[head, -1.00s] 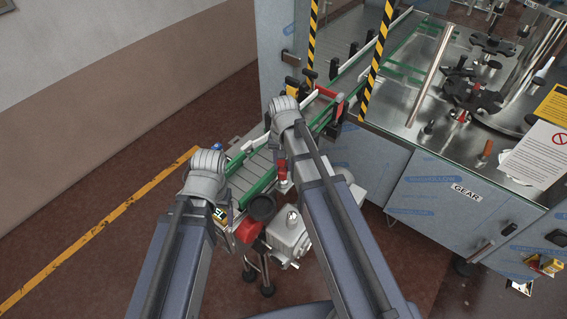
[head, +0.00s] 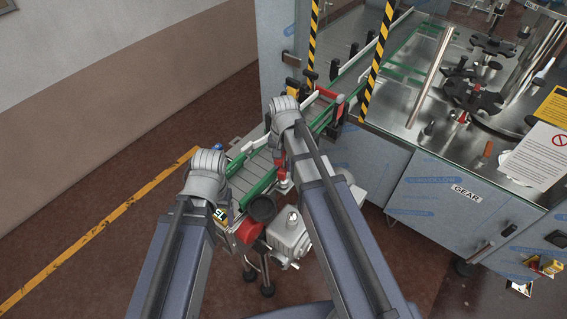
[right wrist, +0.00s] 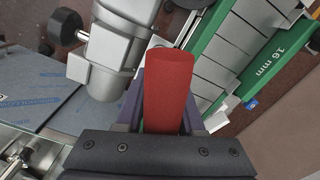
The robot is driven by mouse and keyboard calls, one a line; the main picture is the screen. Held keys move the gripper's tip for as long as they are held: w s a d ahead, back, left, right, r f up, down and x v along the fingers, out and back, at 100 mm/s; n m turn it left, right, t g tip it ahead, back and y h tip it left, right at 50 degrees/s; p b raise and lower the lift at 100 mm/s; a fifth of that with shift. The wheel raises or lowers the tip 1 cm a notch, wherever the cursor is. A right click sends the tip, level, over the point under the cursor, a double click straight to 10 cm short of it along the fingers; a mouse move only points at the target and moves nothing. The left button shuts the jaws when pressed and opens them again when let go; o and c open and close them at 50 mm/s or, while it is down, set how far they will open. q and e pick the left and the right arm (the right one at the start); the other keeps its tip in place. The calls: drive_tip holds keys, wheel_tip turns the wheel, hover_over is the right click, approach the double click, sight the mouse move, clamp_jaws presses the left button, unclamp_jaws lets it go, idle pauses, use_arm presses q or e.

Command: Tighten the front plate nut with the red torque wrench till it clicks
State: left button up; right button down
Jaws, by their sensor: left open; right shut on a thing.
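My right gripper (right wrist: 164,118) is shut on a red handle, which I take to be the red torque wrench (right wrist: 168,85), in the right wrist view. The wrench's far end is hidden there. In the head view a small red part (head: 280,161) shows below my right wrist; I cannot tell whether it is the wrench. My left gripper (head: 213,203) is at the near left end of the conveyor, its fingers mostly hidden by my wrist, and it is open. I cannot make out the front plate nut in either view.
The green-railed conveyor (head: 262,183) runs up to the steel machine (head: 405,195). A grey motor housing (head: 290,238) hangs at its near side. In the right wrist view, a rail label reads "16 mm" (right wrist: 271,61). Floor left of the yellow line (head: 100,230) is clear.

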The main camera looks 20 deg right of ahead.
drive_tip(key=shift+r+p, duration=2.65)
drive_tip(key=shift+r, duration=0.15)
